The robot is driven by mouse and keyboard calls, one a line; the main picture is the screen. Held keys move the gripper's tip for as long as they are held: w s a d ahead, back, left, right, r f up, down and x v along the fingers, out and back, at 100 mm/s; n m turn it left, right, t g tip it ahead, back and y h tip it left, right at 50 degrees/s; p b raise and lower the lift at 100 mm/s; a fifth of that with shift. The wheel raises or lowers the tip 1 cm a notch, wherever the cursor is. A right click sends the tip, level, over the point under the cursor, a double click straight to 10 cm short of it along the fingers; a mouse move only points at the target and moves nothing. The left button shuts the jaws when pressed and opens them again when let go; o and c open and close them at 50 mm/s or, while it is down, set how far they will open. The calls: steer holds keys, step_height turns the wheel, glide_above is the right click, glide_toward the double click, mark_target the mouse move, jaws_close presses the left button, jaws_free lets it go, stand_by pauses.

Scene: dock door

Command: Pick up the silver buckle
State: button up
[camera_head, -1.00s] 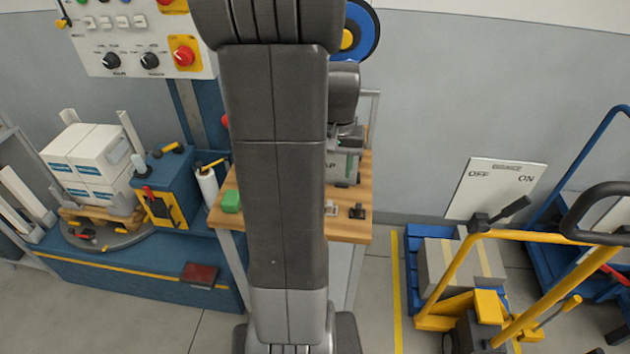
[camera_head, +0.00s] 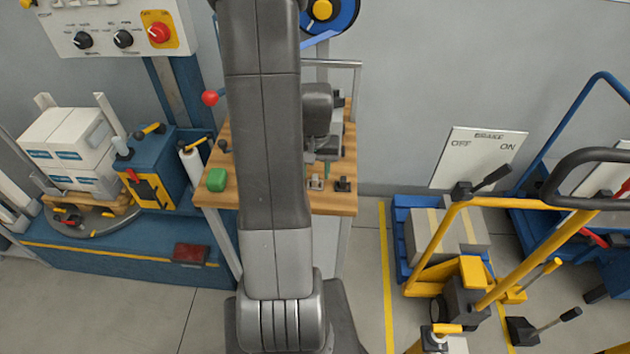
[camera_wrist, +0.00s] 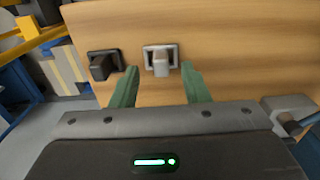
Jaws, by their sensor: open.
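The silver buckle (camera_wrist: 161,49) lies on the wooden bench top (camera_wrist: 225,50), with a pale square frame and a raised middle part. It also shows in the head view as a small light piece (camera_head: 316,184) near the bench's front edge. My gripper (camera_wrist: 160,70) is open, its two green fingers on either side of the buckle's near end in the wrist view. The space between the fingers holds no gripped thing. I cannot tell whether the fingertips touch the bench. In the head view my arm hides part of the bench.
A black buckle (camera_wrist: 103,65) lies just left of the silver one in the wrist view. A green block (camera_head: 217,180) sits at the bench's left. A metal piece with a blue end (camera_wrist: 292,112) is close to my gripper's right. A yellow-handled cart (camera_head: 455,235) stands to the right.

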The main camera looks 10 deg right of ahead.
mark_target(314, 181)
steer(key=shift+f, duration=1.45)
jaws_close()
steer(key=shift+r, duration=0.1)
